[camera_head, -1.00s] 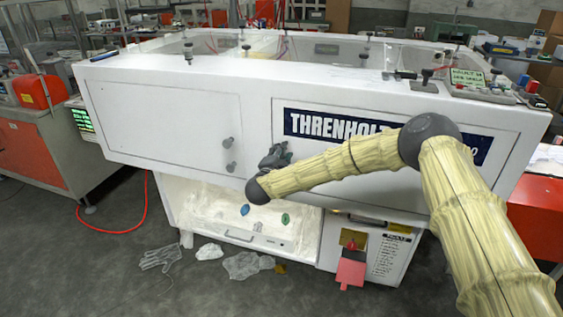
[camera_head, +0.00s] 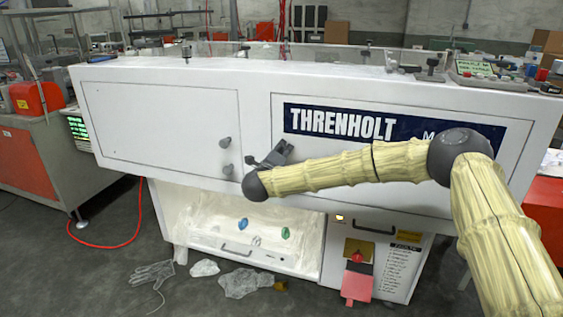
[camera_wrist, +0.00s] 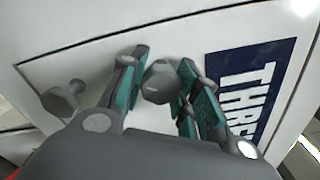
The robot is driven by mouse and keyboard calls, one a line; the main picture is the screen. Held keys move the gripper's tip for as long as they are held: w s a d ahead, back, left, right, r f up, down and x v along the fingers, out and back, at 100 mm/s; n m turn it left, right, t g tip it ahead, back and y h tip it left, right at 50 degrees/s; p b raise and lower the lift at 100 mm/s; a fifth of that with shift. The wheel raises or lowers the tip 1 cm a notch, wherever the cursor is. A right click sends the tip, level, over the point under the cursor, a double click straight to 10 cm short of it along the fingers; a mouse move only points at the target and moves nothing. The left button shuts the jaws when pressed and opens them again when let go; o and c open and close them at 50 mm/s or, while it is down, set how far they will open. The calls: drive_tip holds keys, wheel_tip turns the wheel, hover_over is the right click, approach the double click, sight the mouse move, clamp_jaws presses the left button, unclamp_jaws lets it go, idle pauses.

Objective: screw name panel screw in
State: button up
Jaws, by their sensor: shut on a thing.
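The name panel (camera_head: 400,170) is a white panel on the front of the machine, with a dark blue THRENHOLT sign (camera_head: 395,124). My gripper (camera_head: 275,156) is in front of its left part, below the start of the sign. In the wrist view, the green-padded fingers (camera_wrist: 160,85) are shut on a grey faceted screw head (camera_wrist: 160,80). A second grey screw (camera_wrist: 64,98) stands on the panel to the left in that view. The head view hides the held screw behind my gripper. I cannot tell whether its tip touches the panel or how deep it sits.
Two grey knobs (camera_head: 225,142) stand on the left panel (camera_head: 160,125), just left of my gripper. Below is an open bay (camera_head: 195,215) with blue and green pieces. A red flap (camera_head: 357,286) sticks out lower right. Gloves (camera_head: 152,274) and a red hose (camera_head: 130,235) lie on the floor.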

drive_tip(key=m+b, duration=0.1)
drive_tip(key=b, duration=0.1)
drive_tip(key=f+m+b, duration=0.1)
drive_tip(key=m+b, duration=0.1)
drive_tip(key=shift+m, duration=0.3)
drive_tip(key=m+b, duration=0.3)
drive_tip(key=b, duration=0.1)
drive_tip(key=shift+m, duration=0.3)
drive_tip(key=m+b, duration=0.3)
drive_tip(key=b, duration=0.1)
drive_tip(key=shift+m, duration=0.4)
drive_tip(key=m+b, duration=0.3)
drive_tip(key=shift+a+m+b, duration=0.1)
drive_tip(key=shift+m+b, duration=0.2)
drive_tip(key=shift+b, duration=0.05)
drive_tip(key=m+b, duration=0.4)
drive_tip(key=shift+m+b, duration=0.3)
drive_tip(key=shift+b, duration=0.05)
drive_tip(key=m+b, duration=0.4)
drive_tip(key=shift+w+a, duration=0.1)
drive_tip(key=m+b, duration=0.4)
drive_tip(key=shift+r+m, duration=0.2)
drive_tip(key=shift+m, duration=0.1)
drive_tip(key=shift+r+m+b, duration=0.2)
drive_tip(key=shift+m+b, duration=0.75)
drive_tip(key=shift+m, duration=0.05)
drive_tip(key=shift+r, duration=0.1)
